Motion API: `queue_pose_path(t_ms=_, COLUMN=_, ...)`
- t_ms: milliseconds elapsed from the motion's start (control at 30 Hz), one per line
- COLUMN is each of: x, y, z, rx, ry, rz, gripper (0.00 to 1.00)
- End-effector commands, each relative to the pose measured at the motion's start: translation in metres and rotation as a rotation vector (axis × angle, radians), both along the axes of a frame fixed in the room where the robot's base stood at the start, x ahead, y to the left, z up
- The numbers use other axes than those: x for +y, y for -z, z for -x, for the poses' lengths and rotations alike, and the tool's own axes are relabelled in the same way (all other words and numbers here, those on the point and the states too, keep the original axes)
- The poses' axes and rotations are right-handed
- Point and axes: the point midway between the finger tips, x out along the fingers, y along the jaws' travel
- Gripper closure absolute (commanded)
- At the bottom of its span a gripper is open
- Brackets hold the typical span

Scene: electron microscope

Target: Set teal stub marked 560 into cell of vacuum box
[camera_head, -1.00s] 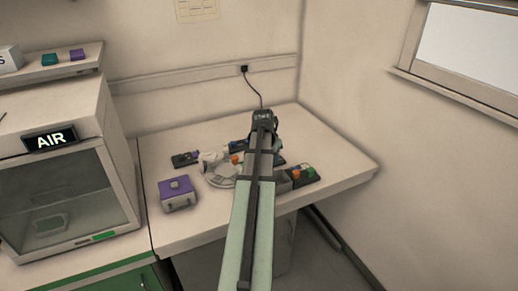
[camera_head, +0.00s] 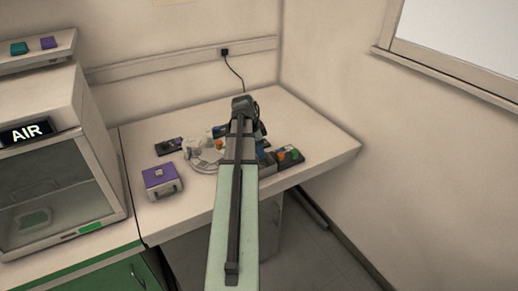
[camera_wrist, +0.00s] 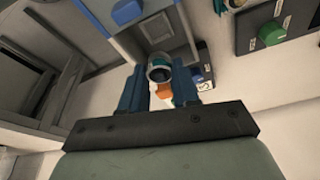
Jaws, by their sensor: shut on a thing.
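In the wrist view my gripper (camera_wrist: 159,88) has its two blue fingers closed around a small round stub (camera_wrist: 159,72) with a teal band and a darker, shiny top. Any number on it is too small to read. Just beyond the stub is a grey-blue box (camera_wrist: 185,45), which looks like the vacuum box. It has a square cell (camera_wrist: 159,27) that looks empty, and a blue piece (camera_wrist: 126,12) in another part. The stub is at the near edge of this box; I cannot tell whether they touch. In the head view my arm hides the fingers and the stub.
A dark strip with orange and green knobs (camera_head: 290,157) is right of my arm; its green knob (camera_wrist: 271,33) shows in the wrist view. An orange piece (camera_wrist: 165,92) lies below the stub there. A purple box (camera_head: 160,180) stands left, with clear tabletop (camera_head: 190,215) in front.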

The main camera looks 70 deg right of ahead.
Motion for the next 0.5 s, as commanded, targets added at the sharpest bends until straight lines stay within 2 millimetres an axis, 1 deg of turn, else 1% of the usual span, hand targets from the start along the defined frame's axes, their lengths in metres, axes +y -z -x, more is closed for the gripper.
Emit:
queue_pose_path(t_ms=267, x=0.000, y=0.015, z=0.000, rx=0.000, ry=-0.001, rz=0.001, gripper=0.99)
queue_pose_path(t_ms=500, x=0.000, y=0.034, z=0.000, rx=0.000, ry=-0.002, rz=0.000, gripper=0.99)
